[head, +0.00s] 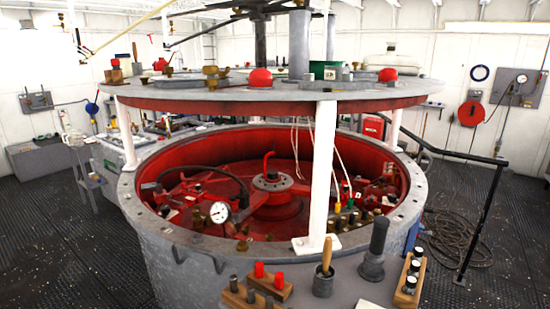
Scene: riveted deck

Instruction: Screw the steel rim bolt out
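A large round grey drum (190,265) with a red inside stands in front of me. Its flat grey rim (133,205) carries several small round marks, among them one at the right (401,217). They are too small to tell holes from bolt heads, so I cannot pick out the steel rim bolt. White posts (325,170) hold a round grey and red plate (200,98) above the drum and hide part of the rim. Neither of my grippers shows.
At the drum's near side stand a wooden-handled tool (326,257), a dark upright cylinder (377,238), a block with red-topped pieces (258,271) and a wooden rack (409,296). A black handrail (484,220) and coiled rope (457,238) are at the right.

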